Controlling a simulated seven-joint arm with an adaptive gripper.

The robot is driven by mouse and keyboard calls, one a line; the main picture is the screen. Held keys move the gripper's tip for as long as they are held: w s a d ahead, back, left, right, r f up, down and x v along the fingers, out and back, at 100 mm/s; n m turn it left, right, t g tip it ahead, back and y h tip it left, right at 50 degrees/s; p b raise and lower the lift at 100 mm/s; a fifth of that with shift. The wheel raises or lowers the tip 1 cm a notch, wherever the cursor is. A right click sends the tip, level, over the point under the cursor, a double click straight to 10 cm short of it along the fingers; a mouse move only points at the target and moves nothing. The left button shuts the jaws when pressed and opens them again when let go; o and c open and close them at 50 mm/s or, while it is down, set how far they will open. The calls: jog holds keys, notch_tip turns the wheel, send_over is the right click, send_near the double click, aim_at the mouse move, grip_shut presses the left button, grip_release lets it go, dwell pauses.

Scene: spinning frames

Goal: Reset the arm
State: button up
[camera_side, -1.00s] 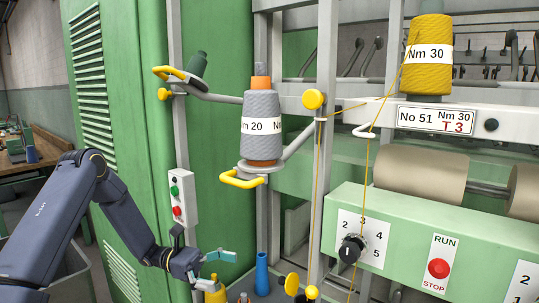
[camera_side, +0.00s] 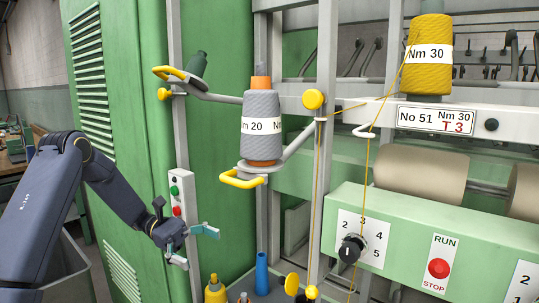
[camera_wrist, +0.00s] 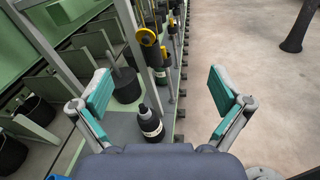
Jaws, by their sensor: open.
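My gripper (camera_side: 192,246) is at the lower left of the side view, in front of the green cabinet and just below the box with green and red buttons. Its teal-padded fingers are apart with nothing between them. In the wrist view my gripper (camera_wrist: 160,100) is spread wide and empty. A dark bobbin with a white label (camera_wrist: 150,124) stands on the floor ledge beyond the fingers. In the side view my arm comes in from the left edge, bent at the elbow.
A grey "Nm 20" bobbin (camera_side: 262,127) sits on a peg above a yellow handle (camera_side: 242,181). A yellow bobbin (camera_side: 215,290) and a blue tube (camera_side: 262,273) stand below, right of my gripper. The button box (camera_side: 176,197) is close by. Open floor (camera_wrist: 255,60) lies right in the wrist view.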

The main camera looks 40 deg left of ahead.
jog(key=s+d+r+m+g+y, duration=0.3)
jog(key=s+d+r+m, duration=0.15)
jog(key=d+r, duration=0.3)
jog(key=s+d+m+t+y, duration=0.1)
jog(key=s+d+m+y, duration=0.3)
jog(key=s+m+y, duration=0.8)
jog(key=s+a+f+m+t+y, duration=0.1)
jog(key=s+a+m+t+y, duration=0.1)
jog(key=a+t, duration=0.35)
jog(key=w+d+r+t, duration=0.1)
jog(key=w+r+t, duration=0.15)
jog(key=r, duration=1.05)
jog(key=w+d+r+m+t+h, duration=0.15)
jog(key=w+r, duration=0.25)
jog(key=r, duration=0.9)
jog(key=w+r+t, duration=0.2)
jog(key=w+r, duration=0.1)
jog(key=r, duration=1.1)
jog(key=a+x, duration=0.1)
jog(key=x, duration=0.9)
jog(key=shift+w+d+f, duration=0.25)
jog(key=shift+d+f, duration=0.1)
jog(key=shift+f, duration=0.1)
